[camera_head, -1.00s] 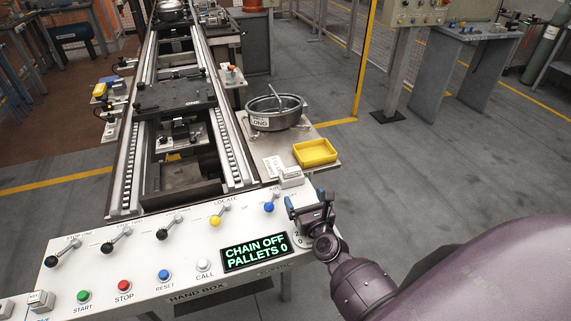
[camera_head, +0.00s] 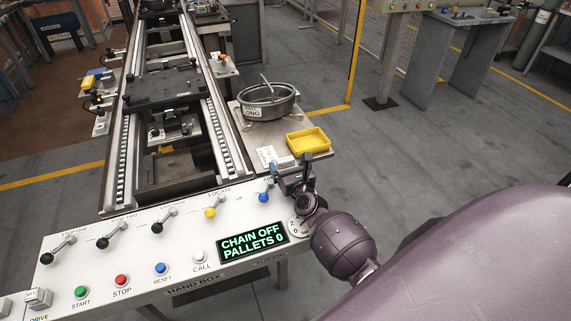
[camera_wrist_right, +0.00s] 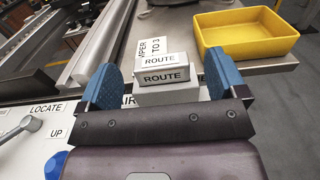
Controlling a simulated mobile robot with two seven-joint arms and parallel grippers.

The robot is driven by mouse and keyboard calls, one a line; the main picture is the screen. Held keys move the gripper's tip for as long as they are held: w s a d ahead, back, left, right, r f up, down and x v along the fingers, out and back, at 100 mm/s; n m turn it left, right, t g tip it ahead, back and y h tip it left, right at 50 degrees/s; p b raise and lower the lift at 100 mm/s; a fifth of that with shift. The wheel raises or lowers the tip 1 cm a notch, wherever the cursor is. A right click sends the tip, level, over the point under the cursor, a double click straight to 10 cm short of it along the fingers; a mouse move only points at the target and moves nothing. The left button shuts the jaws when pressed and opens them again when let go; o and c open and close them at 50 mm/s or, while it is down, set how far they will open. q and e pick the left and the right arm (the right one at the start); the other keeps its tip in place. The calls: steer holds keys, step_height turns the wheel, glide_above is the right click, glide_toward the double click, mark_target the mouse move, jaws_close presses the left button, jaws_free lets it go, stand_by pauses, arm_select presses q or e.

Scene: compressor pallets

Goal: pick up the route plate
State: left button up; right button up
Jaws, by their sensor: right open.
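The route plate (camera_wrist_right: 163,74), a small white block lettered ROUTE, sits on a white block (camera_wrist_right: 168,96) in the right wrist view. My right gripper (camera_wrist_right: 160,82) is open, with its blue fingers to the left and right of the plate. I cannot tell whether either finger touches it. In the head view the right gripper (camera_head: 292,168) is over the far right corner of the white panel and largely hides the plate. My left gripper is not in view.
A yellow tray (camera_head: 308,140), a printed card (camera_head: 267,155) and a round metal pan (camera_head: 268,104) marked LONG are on the side shelf. The control panel (camera_head: 130,255) carries levers, buttons and a lit display (camera_head: 252,240). The conveyor (camera_head: 175,120) runs away behind it.

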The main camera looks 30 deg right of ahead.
steer(key=shift+x, duration=1.3)
steer(key=c, duration=1)
